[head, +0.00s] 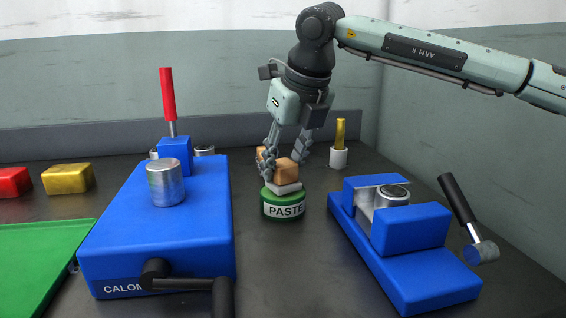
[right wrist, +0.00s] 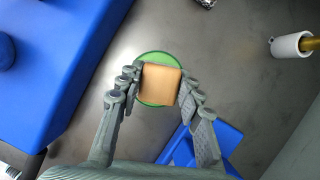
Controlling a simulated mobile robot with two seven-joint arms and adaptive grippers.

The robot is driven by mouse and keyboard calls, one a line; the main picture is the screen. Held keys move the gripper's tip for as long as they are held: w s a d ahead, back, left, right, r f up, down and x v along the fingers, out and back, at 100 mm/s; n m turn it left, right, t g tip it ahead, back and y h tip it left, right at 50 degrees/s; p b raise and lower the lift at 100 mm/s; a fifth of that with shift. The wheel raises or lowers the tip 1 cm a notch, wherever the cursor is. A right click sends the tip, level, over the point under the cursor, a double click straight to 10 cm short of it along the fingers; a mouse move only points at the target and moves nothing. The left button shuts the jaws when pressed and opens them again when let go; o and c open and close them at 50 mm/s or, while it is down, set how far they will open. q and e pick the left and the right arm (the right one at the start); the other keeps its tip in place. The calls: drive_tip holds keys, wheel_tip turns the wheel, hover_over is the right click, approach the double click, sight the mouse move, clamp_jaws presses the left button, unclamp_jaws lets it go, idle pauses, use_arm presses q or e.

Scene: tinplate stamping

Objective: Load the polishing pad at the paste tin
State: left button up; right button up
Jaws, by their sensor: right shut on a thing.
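The polishing pad (head: 284,172) is an orange-brown block with a pale layer underneath. My right gripper (head: 286,161) is shut on it from above, one finger on each side. The pad's pale underside is right at the top of the paste tin (head: 284,206), a green round tin labelled PASTE; I cannot tell whether they touch. In the right wrist view the pad (right wrist: 160,84) sits between the fingers, with the green tin (right wrist: 158,56) showing around it. My left gripper does not show in either view.
A blue machine (head: 206,232) with a red-handled lever (head: 168,95) stands left of the tin. A blue fixture (head: 412,235) with a metal cylinder and a black-handled tool (head: 457,199) are at right. Red (head: 14,182) and yellow (head: 68,178) blocks and a green tray (head: 40,250) lie left. A white holder (head: 338,158) stands behind.

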sight(283, 162)
drive_tip(key=shift+f+b, duration=0.35)
drive_tip(key=shift+f, duration=0.2)
idle(0.6)
drive_tip(key=shift+r, duration=0.1)
drive_tip(key=shift+r+p, duration=1.8)
drive_tip(key=shift+r, duration=1.7)
